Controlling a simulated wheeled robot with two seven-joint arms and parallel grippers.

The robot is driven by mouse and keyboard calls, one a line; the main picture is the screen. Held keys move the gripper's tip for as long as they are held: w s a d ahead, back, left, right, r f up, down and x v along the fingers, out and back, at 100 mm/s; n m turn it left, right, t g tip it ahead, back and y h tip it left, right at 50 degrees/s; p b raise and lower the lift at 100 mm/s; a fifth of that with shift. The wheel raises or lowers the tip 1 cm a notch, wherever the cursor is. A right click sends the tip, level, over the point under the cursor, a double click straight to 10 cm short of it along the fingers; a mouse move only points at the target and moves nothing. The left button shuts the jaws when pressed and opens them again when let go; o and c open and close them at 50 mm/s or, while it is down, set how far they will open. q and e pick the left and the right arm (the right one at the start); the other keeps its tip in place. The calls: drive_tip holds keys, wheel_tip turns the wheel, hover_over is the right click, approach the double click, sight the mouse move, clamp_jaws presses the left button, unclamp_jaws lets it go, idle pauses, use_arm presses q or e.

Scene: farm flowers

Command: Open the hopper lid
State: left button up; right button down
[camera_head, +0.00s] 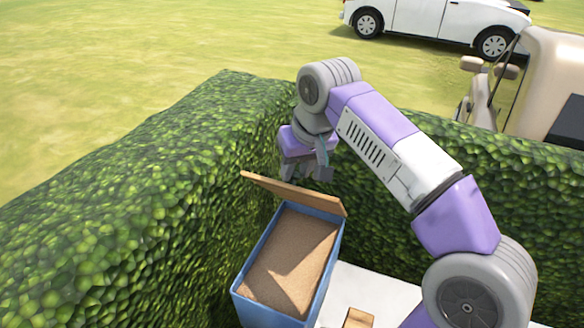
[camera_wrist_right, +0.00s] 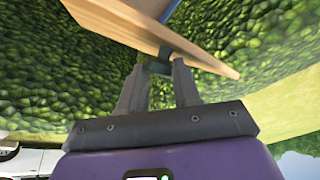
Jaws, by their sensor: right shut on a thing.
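The hopper (camera_head: 262,313) is a blue box full of brown grainy material (camera_head: 285,262), low in the middle of the head view. Its wooden lid (camera_head: 294,193) stands raised and tilted along the far edge, with the contents uncovered. The lid also shows large in the wrist view (camera_wrist_right: 135,28). My right gripper (camera_head: 305,172) is behind the raised lid, its fingers shut on a small dark teal handle (camera_wrist_right: 160,62) on the lid. The handle is hidden in the head view. My left gripper is not in view.
Green hedges (camera_head: 150,200) stand close along the left and behind the hopper. A white surface (camera_head: 385,290) with a small wooden piece (camera_head: 358,318) lies to its right. A white car (camera_head: 430,20) and a beige vehicle (camera_head: 555,70) are beyond the hedge.

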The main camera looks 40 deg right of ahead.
drive_tip(key=c, duration=1.2)
unclamp_jaws()
drive_tip(key=shift+d+f, duration=0.35)
drive_tip(key=shift+c, duration=0.2)
drive_tip(key=o, duration=0.5)
drive_tip(key=shift+d, duration=0.4)
drive_tip(key=shift+c, duration=0.2)
drive_tip(key=shift+w+a, duration=0.15)
drive_tip(key=shift+r, duration=0.2)
drive_tip(key=p+v, duration=0.1)
drive_tip(key=v, duration=0.6)
drive_tip(key=shift+r, duration=0.2)
drive_tip(key=shift+a, duration=0.1)
